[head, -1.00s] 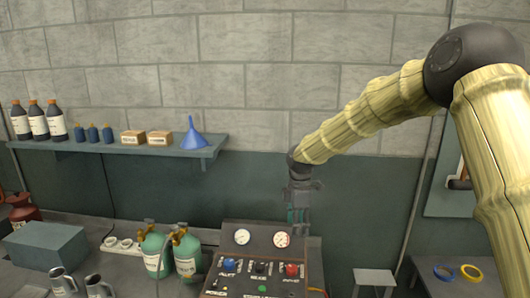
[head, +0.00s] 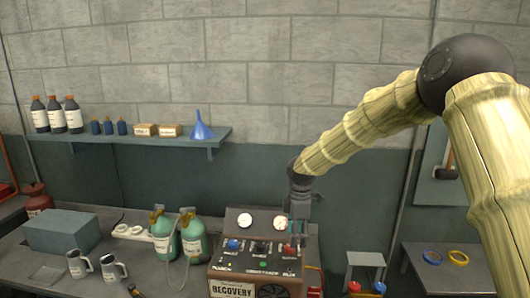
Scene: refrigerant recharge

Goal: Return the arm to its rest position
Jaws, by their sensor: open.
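My arm comes in from the right edge with its yellow, bamboo-like links and reaches left and down across the picture. My gripper (head: 298,232) hangs pointing down, open, with no object visible between its fingers. It shows in front of the upper right part of the recovery machine (head: 231,271), near the red knob (head: 290,250) and just right of the right gauge (head: 279,224). I cannot tell whether the fingers touch the machine or how far above it they are.
Two green cylinders (head: 194,241) stand left of the machine, with metal mugs (head: 113,267) and a grey-green box (head: 62,231) farther left. A wall shelf (head: 130,135) holds bottles, cartons and a blue funnel (head: 200,127). A small stand (head: 366,259) and tape rings (head: 458,257) are right.

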